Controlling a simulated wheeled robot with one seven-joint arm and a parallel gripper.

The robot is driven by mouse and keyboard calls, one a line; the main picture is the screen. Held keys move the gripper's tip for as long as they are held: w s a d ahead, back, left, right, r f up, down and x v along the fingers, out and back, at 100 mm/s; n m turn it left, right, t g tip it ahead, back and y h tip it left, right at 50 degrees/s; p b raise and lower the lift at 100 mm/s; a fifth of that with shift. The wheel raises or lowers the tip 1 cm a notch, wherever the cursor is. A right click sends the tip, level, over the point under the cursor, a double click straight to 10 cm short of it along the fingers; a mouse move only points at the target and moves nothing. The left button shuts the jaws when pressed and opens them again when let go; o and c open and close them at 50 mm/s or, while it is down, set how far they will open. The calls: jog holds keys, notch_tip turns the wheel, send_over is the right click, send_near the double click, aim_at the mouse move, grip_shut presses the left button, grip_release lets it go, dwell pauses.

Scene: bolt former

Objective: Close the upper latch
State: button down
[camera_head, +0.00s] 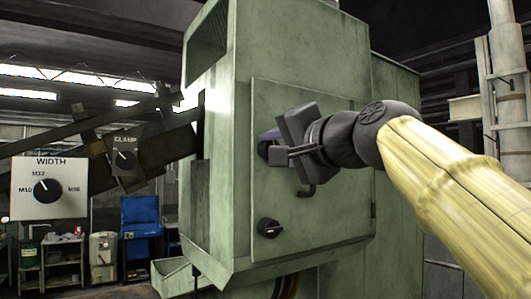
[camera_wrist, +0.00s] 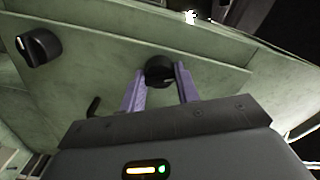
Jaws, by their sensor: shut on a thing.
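The upper latch is a round black knob on the green machine door (camera_head: 335,215). In the wrist view the upper latch (camera_wrist: 159,70) sits between the two purple fingers of my gripper (camera_wrist: 160,80), which is shut on it. In the head view my gripper (camera_head: 270,146) reaches the door from the right and mostly hides this latch. The lower latch (camera_head: 268,228) is a similar black knob near the door's lower left corner. It also shows at the upper left of the wrist view (camera_wrist: 38,47), apart from my gripper.
A black hooked handle (camera_head: 306,190) sticks out of the door just below my gripper. The WIDTH dial panel (camera_head: 48,188) and the CLAMP dial box (camera_head: 125,156) stand to the left. A blue cabinet (camera_head: 140,215) is in the background.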

jog(key=shift+f, duration=0.1)
jog(key=n+b, duration=0.2)
jog(key=n, duration=0.3)
jog(key=c, duration=0.8)
grip_release()
jog(key=shift+c, duration=0.2)
jog(key=b+v, duration=0.2)
jog(key=v, duration=0.6)
